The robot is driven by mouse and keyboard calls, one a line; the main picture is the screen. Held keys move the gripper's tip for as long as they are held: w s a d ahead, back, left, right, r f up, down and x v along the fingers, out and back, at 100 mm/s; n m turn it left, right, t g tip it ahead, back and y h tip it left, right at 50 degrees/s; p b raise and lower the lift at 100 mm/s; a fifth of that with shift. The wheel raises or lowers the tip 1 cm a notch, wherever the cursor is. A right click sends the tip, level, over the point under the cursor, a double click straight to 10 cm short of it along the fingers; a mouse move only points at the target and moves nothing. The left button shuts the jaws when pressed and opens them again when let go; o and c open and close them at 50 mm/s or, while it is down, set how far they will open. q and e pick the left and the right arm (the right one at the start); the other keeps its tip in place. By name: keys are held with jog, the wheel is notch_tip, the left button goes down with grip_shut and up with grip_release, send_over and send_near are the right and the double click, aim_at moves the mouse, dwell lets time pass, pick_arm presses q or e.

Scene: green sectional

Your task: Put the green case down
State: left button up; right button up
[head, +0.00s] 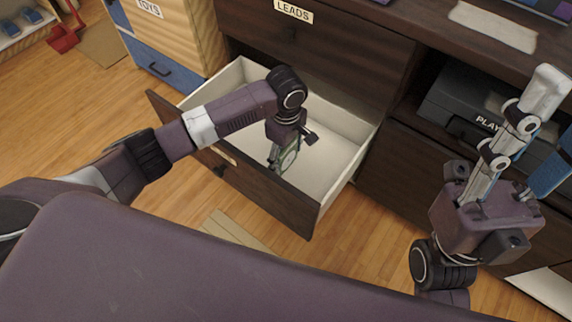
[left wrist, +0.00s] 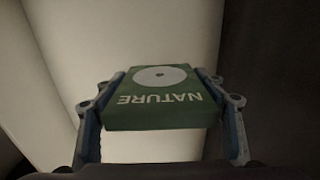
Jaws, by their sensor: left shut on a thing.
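My left gripper (head: 284,150) points down inside the open drawer (head: 342,122), near its front panel. It is shut on the green case (left wrist: 150,112), which shows a white disc and the word NATURE in the left wrist view. Blue fingers grip the case on both sides. In the head view the case (head: 290,159) is partly covered by the gripper. I cannot tell whether its lower edge touches the drawer floor. My right gripper (head: 552,125) is at the right, with its fingers apart and nothing between them.
The drawer has pale inner walls and a dark front, and its visible floor is empty. Above it is a closed drawer labelled LEADS (head: 293,11). A TOYS cabinet (head: 165,40) stands at the left. A black player (head: 468,105) sits on the shelf at the right.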

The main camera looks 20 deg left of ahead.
aim_at(286, 165)
pick_arm(q)
notch_tip(286, 165, down, 5)
jog(key=shift+r+b, duration=0.15)
jog(key=shift+b, duration=0.8)
jog(key=shift+r, duration=0.1)
jog(key=o, duration=1.3)
